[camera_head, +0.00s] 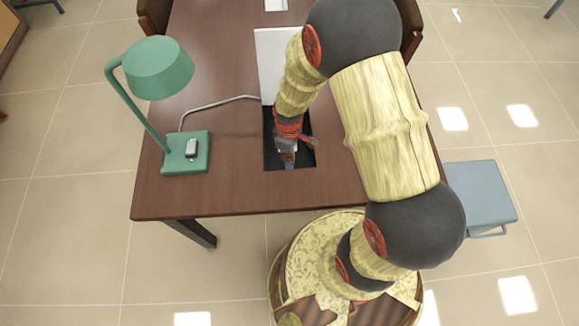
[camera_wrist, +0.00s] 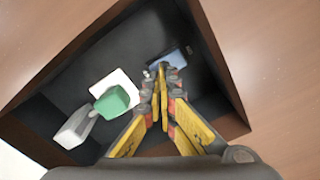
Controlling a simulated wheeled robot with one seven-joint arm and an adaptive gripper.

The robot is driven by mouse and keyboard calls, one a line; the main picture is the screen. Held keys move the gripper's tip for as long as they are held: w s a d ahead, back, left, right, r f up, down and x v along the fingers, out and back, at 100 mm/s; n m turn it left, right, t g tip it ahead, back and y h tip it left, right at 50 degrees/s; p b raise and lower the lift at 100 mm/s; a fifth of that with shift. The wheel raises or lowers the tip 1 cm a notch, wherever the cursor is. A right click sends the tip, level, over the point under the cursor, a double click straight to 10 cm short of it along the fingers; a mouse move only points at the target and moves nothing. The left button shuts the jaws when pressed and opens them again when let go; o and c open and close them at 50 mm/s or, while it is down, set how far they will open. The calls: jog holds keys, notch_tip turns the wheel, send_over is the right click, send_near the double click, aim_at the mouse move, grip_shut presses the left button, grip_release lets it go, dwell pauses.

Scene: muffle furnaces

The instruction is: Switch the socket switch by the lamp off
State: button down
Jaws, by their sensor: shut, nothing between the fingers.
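The green desk lamp (camera_head: 160,68) stands upright on the left of the table, and a pale cable runs from it toward the recess. The dark recess (camera_head: 273,160) is cut into the table top and also shows in the wrist view (camera_wrist: 75,88). Inside it, the wrist view shows a white square plate (camera_wrist: 126,83) with a green block (camera_wrist: 112,102) on it, perhaps a switch. A small blue piece (camera_wrist: 174,57) lies just beyond my fingertips; I cannot tell if they touch. My gripper (camera_head: 288,158) is shut and empty, pointing down into the recess, right of the green block (camera_wrist: 160,74).
A pale grey piece (camera_wrist: 75,130) sits beside the green block. A white upright panel (camera_head: 271,55) stands behind the recess. Brown table top (camera_head: 225,175) is clear between lamp and recess. A blue-grey stool (camera_head: 482,190) stands right.

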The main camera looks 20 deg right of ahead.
jog(key=shift+f+b, duration=0.65)
jog(key=shift+f, duration=0.5)
dwell(1.0)
notch_tip(320, 180, up, 12)
jog(key=p, duration=0.9)
dwell(0.6)
dwell(0.5)
